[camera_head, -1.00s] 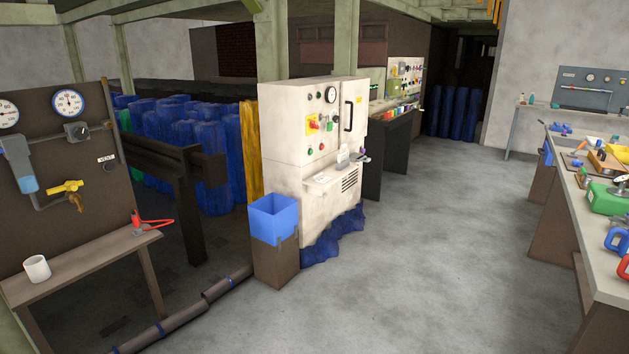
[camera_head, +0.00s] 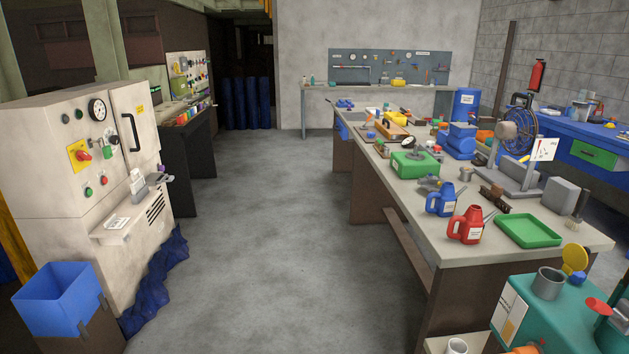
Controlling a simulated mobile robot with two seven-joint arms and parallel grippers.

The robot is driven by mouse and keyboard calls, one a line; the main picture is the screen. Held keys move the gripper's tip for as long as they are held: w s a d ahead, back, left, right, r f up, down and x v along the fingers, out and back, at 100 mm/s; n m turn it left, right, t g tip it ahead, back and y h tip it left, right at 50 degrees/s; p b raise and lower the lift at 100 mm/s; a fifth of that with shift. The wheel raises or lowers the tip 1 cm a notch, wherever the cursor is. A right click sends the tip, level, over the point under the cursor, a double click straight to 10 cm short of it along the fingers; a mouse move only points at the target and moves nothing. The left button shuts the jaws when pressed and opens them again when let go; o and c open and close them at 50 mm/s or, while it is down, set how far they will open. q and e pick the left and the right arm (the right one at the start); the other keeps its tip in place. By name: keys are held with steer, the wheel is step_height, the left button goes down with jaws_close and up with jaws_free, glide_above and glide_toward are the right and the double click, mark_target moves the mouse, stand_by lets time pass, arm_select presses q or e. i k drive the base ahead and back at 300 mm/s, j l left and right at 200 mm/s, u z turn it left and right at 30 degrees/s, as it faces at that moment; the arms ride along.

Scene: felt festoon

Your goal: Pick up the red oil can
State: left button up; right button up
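A red oil can (camera_head: 466,225) with a handle, a pale label and a thin grey spout stands upright on the near end of the long workbench (camera_head: 412,215). A similar blue can (camera_head: 441,200) stands just behind it, to its left. A green tray (camera_head: 528,231) lies to its right. Neither of my grippers shows in the head view.
Grey floor is clear left of the workbench. A white control cabinet (camera_head: 60,190) and a blue bin (camera_head: 60,300) stand at the left. A teal machine (camera_head: 560,318) stands at the near right. A fan (camera_head: 516,132) stands on the bench.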

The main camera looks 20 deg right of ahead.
mark_target(470, 229)
steer(key=i+l+z, duration=0.1)
steer(key=i+z, duration=0.55)
steer(key=i+j+z, duration=0.15)
steer(key=i+z, duration=0.2)
steer(key=i, duration=0.1)
